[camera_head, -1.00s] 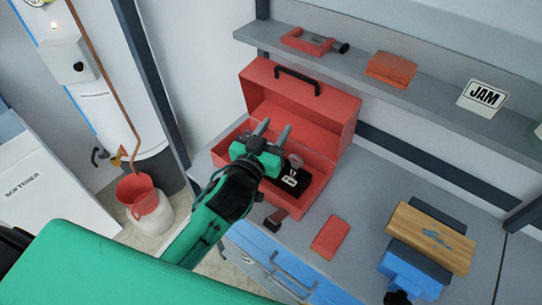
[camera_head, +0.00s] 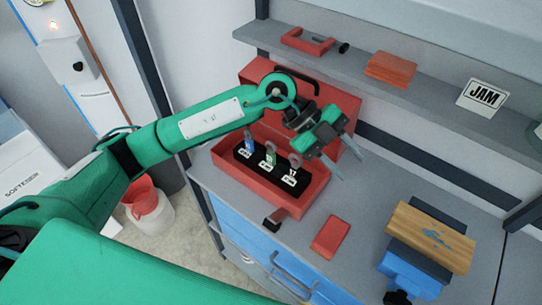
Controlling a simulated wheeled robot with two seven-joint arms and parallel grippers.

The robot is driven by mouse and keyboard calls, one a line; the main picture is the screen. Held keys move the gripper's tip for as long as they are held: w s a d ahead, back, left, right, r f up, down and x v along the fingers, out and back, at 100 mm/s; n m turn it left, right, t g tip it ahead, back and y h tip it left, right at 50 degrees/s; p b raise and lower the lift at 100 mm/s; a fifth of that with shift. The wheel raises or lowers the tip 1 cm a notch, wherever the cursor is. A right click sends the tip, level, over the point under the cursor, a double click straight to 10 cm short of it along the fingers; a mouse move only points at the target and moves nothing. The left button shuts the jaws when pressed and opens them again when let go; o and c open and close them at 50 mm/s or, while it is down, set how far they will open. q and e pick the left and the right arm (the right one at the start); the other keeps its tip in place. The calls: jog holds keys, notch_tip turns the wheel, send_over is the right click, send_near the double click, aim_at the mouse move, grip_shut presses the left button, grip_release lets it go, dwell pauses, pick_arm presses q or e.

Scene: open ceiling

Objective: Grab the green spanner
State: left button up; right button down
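The green spanner (camera_head: 270,155) stands upright in the middle of a black holder (camera_head: 262,173) inside the open red toolbox (camera_head: 228,158). A blue spanner (camera_head: 249,145) stands to its left and a greyish one (camera_head: 294,161) to its right, each with a small white label in front. My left gripper (camera_head: 350,166) is open and empty. It is to the right of the green spanner, in front of the toolbox lid's right side, with its fingers pointing to the lower right. My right gripper is not in view.
The toolbox stands on a grey workbench (camera_head: 372,195). A red block (camera_head: 330,236) lies in front of it, and a wooden board (camera_head: 430,237) on a blue vise (camera_head: 412,273) is at the right. A shelf (camera_head: 430,102) with several items runs above.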

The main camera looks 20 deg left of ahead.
pick_arm(q)
jog(key=w+a+f+n+t+y, duration=0.1)
jog(key=w+a+f+n+y, duration=0.1)
jog(key=w+a+y, duration=0.45)
jog(key=r+n+t+y, duration=0.1)
jog(key=n+t+y, duration=0.1)
jog(key=n+y, duration=0.15)
send_over(271, 152)
jog(key=shift+y, duration=0.4)
jog(key=f+p, duration=0.1)
jog(key=f, duration=0.4)
jog(key=f+p, duration=0.1)
jog(key=f, duration=0.2)
jog(key=shift+w+f+p, duration=0.1)
jog(key=shift+w+p, duration=0.15)
jog(key=shift+p, duration=0.05)
jog(key=shift+f, duration=0.25)
notch_tip(271, 152, down, 4)
jog(key=p, duration=0.2)
jog(key=shift+w+a+p, duration=0.1)
jog(key=shift+a+p, duration=0.05)
jog(key=shift+p, duration=0.25)
jog(key=shift+f, duration=0.4)
grip_shut()
